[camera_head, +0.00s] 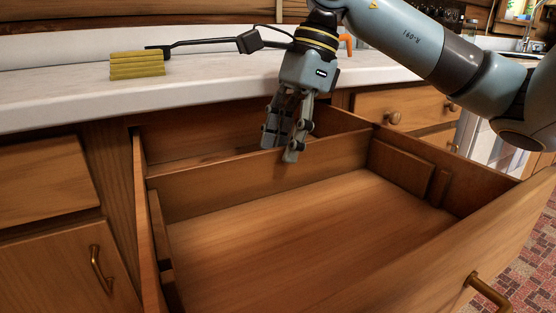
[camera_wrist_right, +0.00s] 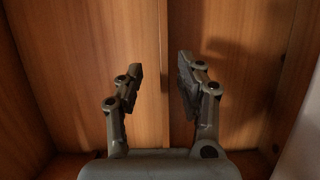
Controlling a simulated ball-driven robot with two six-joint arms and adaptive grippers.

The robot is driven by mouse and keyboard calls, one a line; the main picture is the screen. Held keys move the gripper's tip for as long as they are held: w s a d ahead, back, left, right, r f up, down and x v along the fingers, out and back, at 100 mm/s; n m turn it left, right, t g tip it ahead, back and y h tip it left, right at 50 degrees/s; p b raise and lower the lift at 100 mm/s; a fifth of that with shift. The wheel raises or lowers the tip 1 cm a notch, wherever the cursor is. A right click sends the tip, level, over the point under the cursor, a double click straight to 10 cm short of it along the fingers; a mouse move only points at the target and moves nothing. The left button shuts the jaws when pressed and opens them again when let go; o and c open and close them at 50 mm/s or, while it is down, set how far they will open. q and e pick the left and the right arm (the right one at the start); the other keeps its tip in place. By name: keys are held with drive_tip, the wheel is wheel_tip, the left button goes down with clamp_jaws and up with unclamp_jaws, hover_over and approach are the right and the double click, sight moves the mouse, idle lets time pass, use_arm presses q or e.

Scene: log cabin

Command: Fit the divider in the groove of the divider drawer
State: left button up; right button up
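The wooden divider (camera_head: 225,185) stands upright across the rear part of the open divider drawer (camera_head: 270,235) in the head view. It reaches from near the left side wall to near the right one. Raised wooden strips line the side walls, one of them on the right wall (camera_head: 401,167). I cannot tell whether the divider's ends sit in a groove. My right gripper (camera_head: 282,148) points down at the divider's top edge, its fingers apart on either side of it. In the right wrist view the gripper (camera_wrist_right: 160,85) straddles the edge with gaps on both sides. My left gripper is not in view.
The white countertop (camera_head: 60,70) lies behind and above the drawer, with a yellow ribbed block (camera_head: 137,64) on it. The drawer front with its brass handle (camera_head: 489,292) is at lower right. The drawer floor before the divider is bare.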

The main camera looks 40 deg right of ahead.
sight(285, 146)
wheel_tip(285, 146, up, 3)
drive_tip(key=shift+r, duration=0.15)
drive_tip(key=shift+d+r, duration=0.3)
drive_tip(key=shift+r, duration=0.2)
drive_tip(key=shift+w+a+r, duration=0.1)
drive_tip(key=shift+r, duration=0.05)
